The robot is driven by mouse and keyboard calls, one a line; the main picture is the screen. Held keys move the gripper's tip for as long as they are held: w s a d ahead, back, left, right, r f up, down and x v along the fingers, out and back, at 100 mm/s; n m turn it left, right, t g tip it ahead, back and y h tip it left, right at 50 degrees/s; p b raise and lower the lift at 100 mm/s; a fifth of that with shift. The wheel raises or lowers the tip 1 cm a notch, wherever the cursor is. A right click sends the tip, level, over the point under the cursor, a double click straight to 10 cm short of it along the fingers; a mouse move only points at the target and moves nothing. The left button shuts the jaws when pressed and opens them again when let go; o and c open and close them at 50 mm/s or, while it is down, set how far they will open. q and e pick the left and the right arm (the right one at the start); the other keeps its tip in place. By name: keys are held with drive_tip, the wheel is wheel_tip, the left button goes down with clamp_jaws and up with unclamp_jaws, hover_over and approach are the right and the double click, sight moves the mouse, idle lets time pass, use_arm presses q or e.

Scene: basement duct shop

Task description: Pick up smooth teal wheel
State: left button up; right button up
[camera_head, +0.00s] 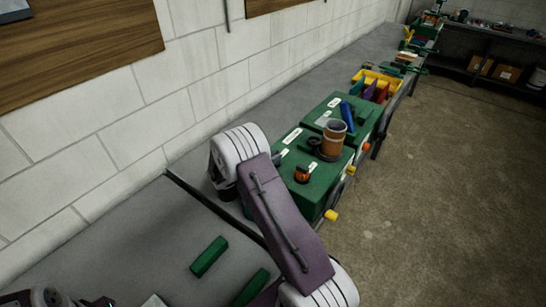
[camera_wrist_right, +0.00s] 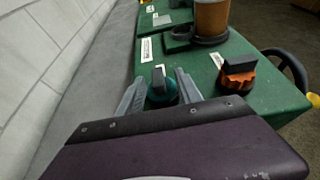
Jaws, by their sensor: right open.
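The smooth teal wheel (camera_wrist_right: 165,97) shows in the right wrist view with a dark grey block-like part on it, at the near left end of a green box (camera_wrist_right: 200,72). My right gripper (camera_wrist_right: 161,80) is open, with one grey finger to the left of the wheel and the other to its right. I cannot tell whether either finger touches it. The near part of the wheel is partly hidden by my gripper body. In the head view my right arm covers the wheel.
An orange wheel (camera_wrist_right: 240,76) with a dark top sits on the green box, right of the teal one. A brown cylinder (camera_head: 333,140) stands behind it. A yellow bin (camera_head: 366,76) lies farther along the bench. The white block wall (camera_head: 120,110) runs along the left.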

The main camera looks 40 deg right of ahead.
sight(277, 151)
drive_tip(key=shift+w+d+f, duration=0.15)
drive_tip(key=shift+d, duration=0.2)
drive_tip(key=shift+w+d+p, duration=0.15)
drive_tip(key=shift+d+p, duration=0.15)
drive_tip(key=shift+d, duration=0.05)
drive_tip(key=p+x, duration=0.1)
drive_tip(key=x, duration=0.2)
drive_tip(key=shift+w+d+f+p, duration=0.15)
drive_tip(key=shift+d+p, duration=0.15)
drive_tip(key=shift+d, duration=0.05)
drive_tip(key=shift+w+d+f, duration=0.15)
drive_tip(key=shift+d+f, duration=0.05)
drive_tip(key=shift+f, duration=0.05)
drive_tip(key=shift+a, duration=0.1)
clamp_jaws()
